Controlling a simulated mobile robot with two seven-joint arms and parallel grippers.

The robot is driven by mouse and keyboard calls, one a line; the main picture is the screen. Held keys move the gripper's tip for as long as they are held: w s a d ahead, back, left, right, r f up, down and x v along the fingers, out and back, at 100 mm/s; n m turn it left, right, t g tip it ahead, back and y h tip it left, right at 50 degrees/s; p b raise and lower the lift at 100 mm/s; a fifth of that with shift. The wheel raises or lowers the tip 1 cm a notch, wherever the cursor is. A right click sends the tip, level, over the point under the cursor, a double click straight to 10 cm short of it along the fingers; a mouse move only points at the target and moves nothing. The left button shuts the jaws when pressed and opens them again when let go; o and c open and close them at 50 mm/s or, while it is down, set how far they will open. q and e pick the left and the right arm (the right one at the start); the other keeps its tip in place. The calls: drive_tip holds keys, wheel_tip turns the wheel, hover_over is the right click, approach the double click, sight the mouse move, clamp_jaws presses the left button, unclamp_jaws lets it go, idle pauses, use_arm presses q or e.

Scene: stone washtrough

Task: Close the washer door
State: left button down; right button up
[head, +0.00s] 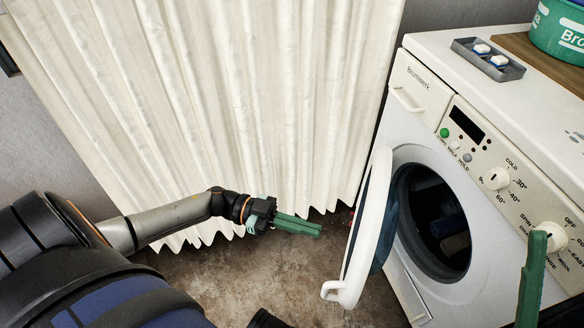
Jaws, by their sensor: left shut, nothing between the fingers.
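The white washer (402,165) stands at the right. Its round door (371,226) is open and swung out to the left of the dark drum opening (433,222). A white handle piece (333,291) juts from the door's lower edge. My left gripper (318,229) has green fingers closed together with nothing between them. It is to the left of the door, apart from it, in front of the curtain. A green finger of my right gripper (532,278) shows at the lower right in front of the washer. The rest of that gripper is mostly out of frame.
A cream curtain (225,95) hangs behind my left arm. Stained floor (205,283) shows between my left arm and the door. A grey tray (489,60) with white tablets, a wooden board (535,60) and a green tub (558,28) sit on the washer top.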

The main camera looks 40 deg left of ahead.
sight(357, 242)
use_arm(q)
drive_tip(key=b+x, duration=0.1)
drive_tip(key=x, duration=0.6)
drive_tip(key=shift+d, duration=0.25)
use_arm(e)
drive_tip(key=shift+f, duration=0.65)
use_arm(q)
drive_tip(key=shift+w+d, duration=0.1)
drive_tip(key=shift+d, duration=0.05)
use_arm(e)
drive_tip(key=shift+r, duration=0.1)
